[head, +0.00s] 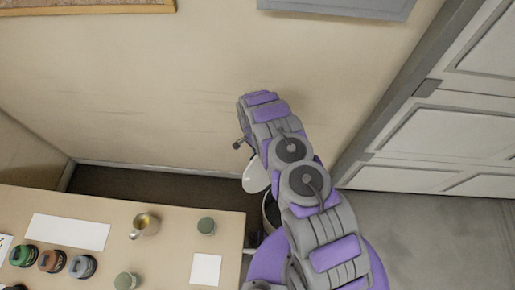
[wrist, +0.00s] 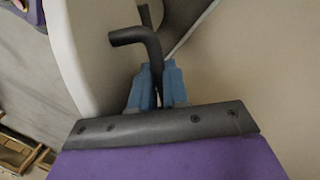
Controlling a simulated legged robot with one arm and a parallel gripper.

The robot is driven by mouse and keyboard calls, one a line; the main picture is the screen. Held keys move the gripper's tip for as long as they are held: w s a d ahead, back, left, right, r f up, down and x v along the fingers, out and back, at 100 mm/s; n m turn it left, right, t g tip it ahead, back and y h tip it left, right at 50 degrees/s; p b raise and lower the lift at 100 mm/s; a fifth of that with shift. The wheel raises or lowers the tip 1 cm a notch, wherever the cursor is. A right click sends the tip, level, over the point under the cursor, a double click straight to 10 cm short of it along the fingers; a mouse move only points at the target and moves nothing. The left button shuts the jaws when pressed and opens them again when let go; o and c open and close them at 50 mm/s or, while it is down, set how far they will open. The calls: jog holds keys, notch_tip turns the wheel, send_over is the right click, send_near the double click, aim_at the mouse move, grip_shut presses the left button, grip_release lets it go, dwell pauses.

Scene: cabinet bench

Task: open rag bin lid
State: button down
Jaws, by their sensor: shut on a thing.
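The rag bin (head: 268,215) stands at the right end of the table, mostly hidden behind my arm. Its pale lid (head: 256,172) shows above it in the head view, raised and steeply tilted. In the wrist view the lid (wrist: 85,45) is a large white panel at the left. A dark bent handle (wrist: 135,37) rises beside it. My gripper (wrist: 158,88) has its blue fingers shut on this handle. In the head view my gripper's fingers are hidden by my arm.
A wall rises behind. A grey panelled cabinet (head: 440,140) stands right, with bare floor (head: 430,235) before it.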

jog(key=shift+w+a+f, duration=0.15)
jog(key=shift+w, duration=0.15)
jog(key=shift+w+a, duration=0.2)
jog(key=shift+a, duration=0.1)
jog(key=c, duration=1.5)
grip_release()
jog(key=shift+w, duration=0.1)
jog(key=shift+o, duration=0.6)
jog(key=shift+w+a+f, duration=0.1)
jog(key=shift+a, duration=0.05)
jog(key=shift+o, duration=1.3)
jog(key=shift+a, duration=0.15)
jog(key=shift+d, duration=0.3)
